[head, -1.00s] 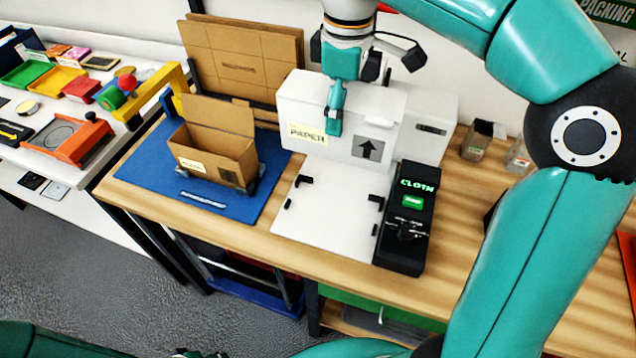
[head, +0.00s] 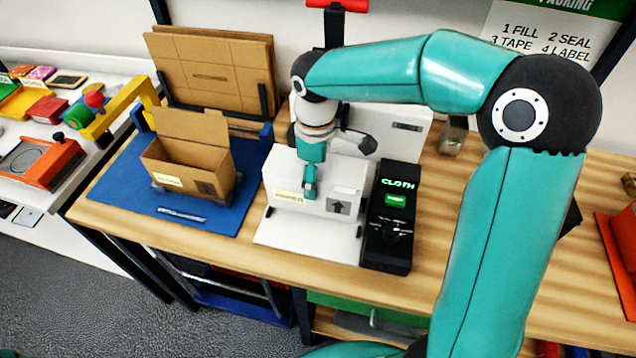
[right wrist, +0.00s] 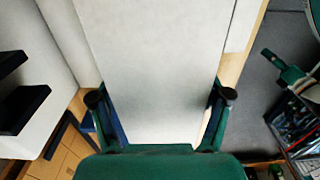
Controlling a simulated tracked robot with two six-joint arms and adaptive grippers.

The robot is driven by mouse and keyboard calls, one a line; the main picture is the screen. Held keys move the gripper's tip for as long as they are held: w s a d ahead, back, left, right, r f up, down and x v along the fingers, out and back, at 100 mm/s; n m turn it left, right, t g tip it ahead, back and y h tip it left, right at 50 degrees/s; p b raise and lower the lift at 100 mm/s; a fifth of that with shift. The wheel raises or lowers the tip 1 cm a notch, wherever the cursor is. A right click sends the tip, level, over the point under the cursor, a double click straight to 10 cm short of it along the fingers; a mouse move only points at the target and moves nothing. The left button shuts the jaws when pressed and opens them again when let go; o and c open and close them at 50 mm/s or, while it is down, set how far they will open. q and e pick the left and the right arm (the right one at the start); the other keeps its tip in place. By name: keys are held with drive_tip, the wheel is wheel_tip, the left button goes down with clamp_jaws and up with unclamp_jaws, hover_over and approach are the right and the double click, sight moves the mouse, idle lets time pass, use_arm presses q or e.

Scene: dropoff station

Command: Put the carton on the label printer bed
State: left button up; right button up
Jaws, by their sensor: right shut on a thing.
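A white carton (head: 345,175) with a pale yellow label and a grey up-arrow patch is over the back part of the label printer bed (head: 300,240), a white plate with small black stops. I cannot tell whether its underside touches the bed. My right gripper (head: 310,182) is shut on the carton from above. In the right wrist view, the fingers of that gripper (right wrist: 160,100) sit on either side of the carton's white face (right wrist: 150,50). The label printer's white body (head: 412,128) stands behind, partly hidden. My left gripper is not in view.
A black console (head: 387,248) with a green "CLOTH" display stands right of the bed. An open brown box (head: 185,165) stands on a blue mat (head: 125,195) to the left, flat cardboard (head: 220,70) behind. The bed's front is bare.

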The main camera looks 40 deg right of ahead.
drive_tip(key=shift+f, duration=1.75)
drive_tip(key=o, duration=1.2)
drive_tip(key=shift+f, duration=0.1)
wheel_tip(320, 180, up, 12)
drive_tip(key=shift+f, duration=0.1)
drive_tip(key=shift+r, duration=0.25)
